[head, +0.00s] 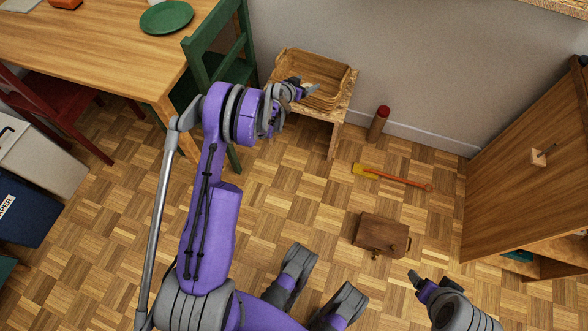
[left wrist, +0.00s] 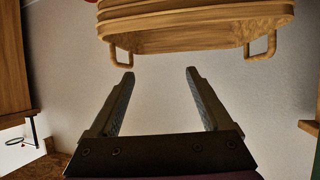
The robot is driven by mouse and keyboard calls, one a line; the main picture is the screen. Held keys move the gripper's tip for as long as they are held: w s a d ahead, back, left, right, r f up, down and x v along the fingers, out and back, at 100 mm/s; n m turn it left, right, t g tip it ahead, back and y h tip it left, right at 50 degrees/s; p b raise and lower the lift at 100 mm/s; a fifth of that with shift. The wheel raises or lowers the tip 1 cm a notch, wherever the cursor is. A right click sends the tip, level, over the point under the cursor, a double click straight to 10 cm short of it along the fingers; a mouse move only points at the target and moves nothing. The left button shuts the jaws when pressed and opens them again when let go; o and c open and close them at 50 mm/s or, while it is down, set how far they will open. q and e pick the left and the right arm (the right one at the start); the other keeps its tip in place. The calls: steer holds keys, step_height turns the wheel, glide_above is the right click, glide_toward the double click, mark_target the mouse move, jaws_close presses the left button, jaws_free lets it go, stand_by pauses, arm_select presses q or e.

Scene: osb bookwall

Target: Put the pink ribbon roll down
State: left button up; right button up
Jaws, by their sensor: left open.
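My left gripper (head: 304,90) is at the near left part of a woven basket (head: 334,75) that stands on a small wooden stand (head: 334,128). In the left wrist view the jaws (left wrist: 159,75) are apart with nothing between them, and the basket (left wrist: 200,30) with its two handles shows beyond the tips. I cannot make out the pink ribbon roll in either view; a small pale patch by the gripper in the basket is too small to tell. My right gripper (head: 420,284) is low at the right, its jaws unclear.
A green chair (head: 210,65) and a wooden table (head: 95,45) with a green plate (head: 166,16) stand left of the basket. A red-topped cylinder (head: 379,124), a yellow-and-red tool (head: 392,177) and a brown box (head: 381,236) are on the floor. A wooden cabinet (head: 530,165) stands right.

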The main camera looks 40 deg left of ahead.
arm_select(q)
steer(key=s+d+r+m+g+h, duration=0.1)
steer(key=s+d+r+g, duration=0.1)
steer(key=s+d+r, duration=0.7)
steer(key=s+d+r+g+h, duration=0.1)
steer(key=s+d+r+g, duration=0.1)
steer(key=s+d+r, duration=0.65)
steer(key=s+d+f+g, duration=0.1)
steer(key=s+d, duration=0.3)
steer(key=s, duration=0.8)
steer(key=s+d+f+g+y, duration=0.1)
steer(key=s+d+f+g, duration=0.1)
steer(key=s, duration=1)
steer(key=shift+s+d+g+y, duration=0.15)
steer(key=shift+d+g+y, duration=0.15)
steer(key=shift+d+g, duration=0.45)
steer(key=shift+d, duration=0.15)
